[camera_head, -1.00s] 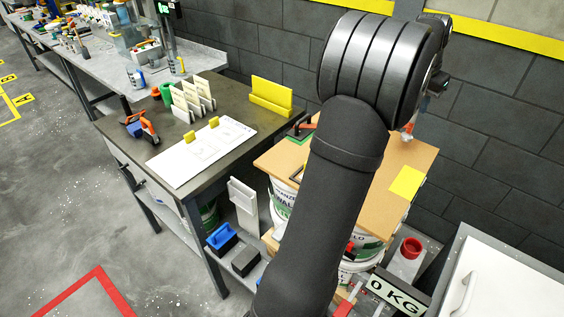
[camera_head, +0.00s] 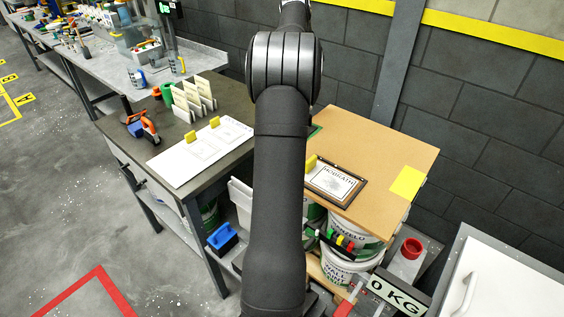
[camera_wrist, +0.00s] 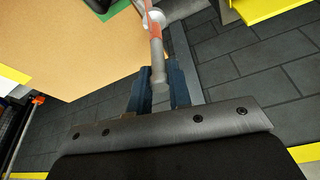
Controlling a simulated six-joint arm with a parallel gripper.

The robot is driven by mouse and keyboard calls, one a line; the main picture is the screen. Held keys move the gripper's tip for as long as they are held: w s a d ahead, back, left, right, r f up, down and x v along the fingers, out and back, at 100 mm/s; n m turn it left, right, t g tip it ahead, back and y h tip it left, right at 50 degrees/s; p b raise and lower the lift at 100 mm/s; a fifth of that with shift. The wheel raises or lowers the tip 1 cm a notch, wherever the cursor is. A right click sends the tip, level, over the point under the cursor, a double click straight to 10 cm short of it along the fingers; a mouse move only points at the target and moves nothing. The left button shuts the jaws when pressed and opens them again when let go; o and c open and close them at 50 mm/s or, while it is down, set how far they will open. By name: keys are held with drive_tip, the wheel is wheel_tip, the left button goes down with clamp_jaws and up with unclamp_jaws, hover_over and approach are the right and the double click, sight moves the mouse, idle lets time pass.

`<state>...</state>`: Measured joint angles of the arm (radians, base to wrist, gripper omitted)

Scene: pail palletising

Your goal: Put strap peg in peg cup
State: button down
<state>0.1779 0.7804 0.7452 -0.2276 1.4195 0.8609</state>
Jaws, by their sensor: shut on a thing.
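My gripper (camera_wrist: 158,78) shows in the wrist view, its two dark blue fingers closed on a slim grey peg-like thing (camera_wrist: 157,58) with a reddish upper part. I take this to be the strap peg. It hangs over open space by the edge of the tan board. In the head view my arm hides the gripper and the peg. I cannot tell which is the peg cup.
The tan board (camera_head: 385,150) lies on white pails (camera_head: 345,268) and carries a framed label (camera_head: 335,182) and a yellow note (camera_head: 407,181). Several coloured clips are below its front edge. A white sheet (camera_head: 200,152) and upright cards (camera_head: 195,100) occupy the bench. A brick wall stands behind.

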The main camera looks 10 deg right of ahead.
drive_tip(key=s+a+f+m, duration=0.2)
drive_tip(key=s+a+f, duration=0.1)
drive_tip(key=a+f, duration=0.65)
wheel_tip(320, 180, down, 10)
drive_tip(key=shift+s+d+f, duration=0.15)
drive_tip(key=shift+s+d, duration=0.1)
drive_tip(key=shift+d, duration=0.1)
drive_tip(key=shift+f+g, duration=0.1)
drive_tip(key=shift+g, duration=0.2)
drive_tip(key=c, duration=1.3)
unclamp_jaws()
drive_tip(key=v, duration=1.2)
drive_tip(key=shift+a, duration=0.15)
